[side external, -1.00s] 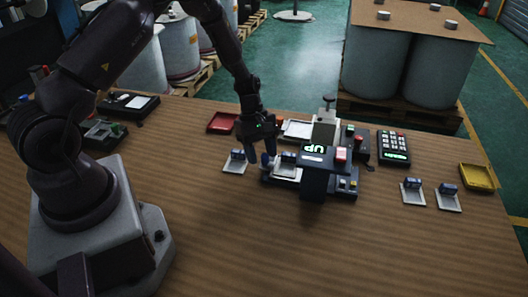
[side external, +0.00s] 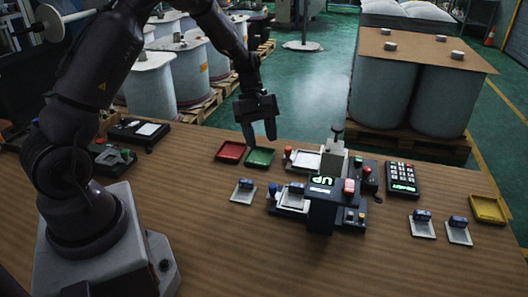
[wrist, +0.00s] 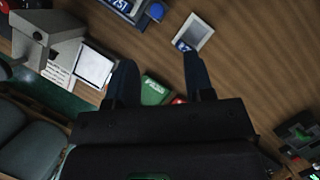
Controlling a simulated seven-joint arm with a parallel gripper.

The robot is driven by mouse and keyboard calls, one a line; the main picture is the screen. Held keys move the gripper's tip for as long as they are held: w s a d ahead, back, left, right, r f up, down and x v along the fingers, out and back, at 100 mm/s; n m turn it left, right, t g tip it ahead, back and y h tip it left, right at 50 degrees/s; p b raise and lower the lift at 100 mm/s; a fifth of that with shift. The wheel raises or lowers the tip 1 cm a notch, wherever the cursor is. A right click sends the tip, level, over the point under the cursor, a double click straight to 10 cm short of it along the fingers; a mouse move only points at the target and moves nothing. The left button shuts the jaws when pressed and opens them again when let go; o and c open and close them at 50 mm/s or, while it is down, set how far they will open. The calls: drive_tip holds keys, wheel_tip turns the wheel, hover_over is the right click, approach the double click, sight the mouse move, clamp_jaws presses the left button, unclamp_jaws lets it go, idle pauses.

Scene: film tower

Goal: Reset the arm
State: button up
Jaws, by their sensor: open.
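My gripper (side external: 259,134) is raised above the back of the wooden table, over the red tray and the green tray, with its fingers pointing down. It is open and holds nothing. In the wrist view its two fingers (wrist: 158,85) stand apart with table and part of the green tray, marked with white letters, showing between them. My arm rises from its base at the left of the side view and reaches out over the table.
A dark machine (side external: 322,205) with a green "UP" display stands mid-table. Small blue-topped pieces sit left (side external: 244,191) and right (side external: 422,224) of it. A red tray (side external: 231,152), green tray (side external: 260,158), yellow tray (side external: 488,209) and keypad (side external: 402,179) lie around. The front table is clear.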

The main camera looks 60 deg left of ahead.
drive_tip(key=shift+a+r, duration=0.15)
drive_tip(key=shift+r, duration=0.15)
drive_tip(key=s+d+r+m+t+y, duration=0.2)
drive_tip(key=s+d+r+m, duration=0.4)
drive_tip(key=s+r+m, duration=0.3)
drive_tip(key=s+d+r+m+t+y, duration=0.2)
drive_tip(key=s+d+r+m+t, duration=0.1)
drive_tip(key=s+d+r+m, duration=0.4)
drive_tip(key=s+r+m, duration=0.2)
drive_tip(key=s+r, duration=0.1)
drive_tip(key=r, duration=0.1)
drive_tip(key=shift+s+d+t, duration=0.2)
drive_tip(key=shift+t, duration=0.1)
